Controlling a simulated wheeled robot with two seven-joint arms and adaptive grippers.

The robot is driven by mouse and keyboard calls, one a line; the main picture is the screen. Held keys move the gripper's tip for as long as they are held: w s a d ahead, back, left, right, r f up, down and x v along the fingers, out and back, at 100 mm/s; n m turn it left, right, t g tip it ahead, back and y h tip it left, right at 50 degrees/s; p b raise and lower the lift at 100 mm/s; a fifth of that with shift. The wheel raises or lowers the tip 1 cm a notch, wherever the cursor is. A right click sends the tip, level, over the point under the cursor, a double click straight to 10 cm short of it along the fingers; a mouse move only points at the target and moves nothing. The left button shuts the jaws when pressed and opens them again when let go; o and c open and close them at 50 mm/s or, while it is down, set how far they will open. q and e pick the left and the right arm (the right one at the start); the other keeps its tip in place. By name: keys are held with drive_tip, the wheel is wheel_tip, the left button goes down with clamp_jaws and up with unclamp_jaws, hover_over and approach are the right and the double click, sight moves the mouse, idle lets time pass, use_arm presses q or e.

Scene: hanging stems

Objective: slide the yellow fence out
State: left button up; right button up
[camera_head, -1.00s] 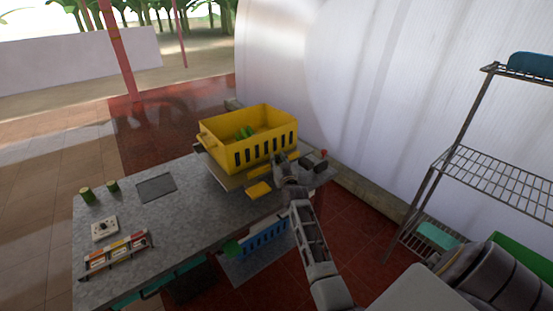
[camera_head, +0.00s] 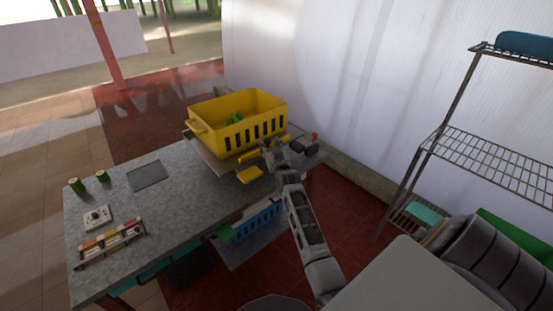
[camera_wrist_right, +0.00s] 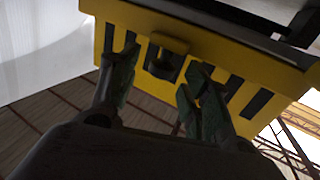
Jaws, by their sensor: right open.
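A yellow crate (camera_head: 204,112) with a slotted front wall stands on the far right part of the grey table. In the right wrist view a yellow slotted face (camera_wrist_right: 106,22) fills the upper part, with a small yellow tab (camera_wrist_right: 170,42) sticking out. I cannot tell from the frames whether this face is the fence itself. My right gripper (camera_head: 274,148) is in front of the crate's slotted side. My left gripper is not in view.
Green items (camera_head: 235,117) lie in the crate. A yellow piece (camera_head: 250,174) lies at the table's edge beside my gripper. A blue slotted crate (camera_head: 258,223) sits below the table. Jars (camera_head: 102,176), a dark plate (camera_head: 147,175) and a rack (camera_head: 110,242) stand left. A wire shelf (camera_head: 490,160) stands right.

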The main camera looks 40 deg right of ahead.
drive_tip(key=v, duration=1.1)
drive_tip(key=shift+s, duration=0.15)
idle(0.3)
drive_tip(key=shift+a, duration=0.15)
idle(0.5)
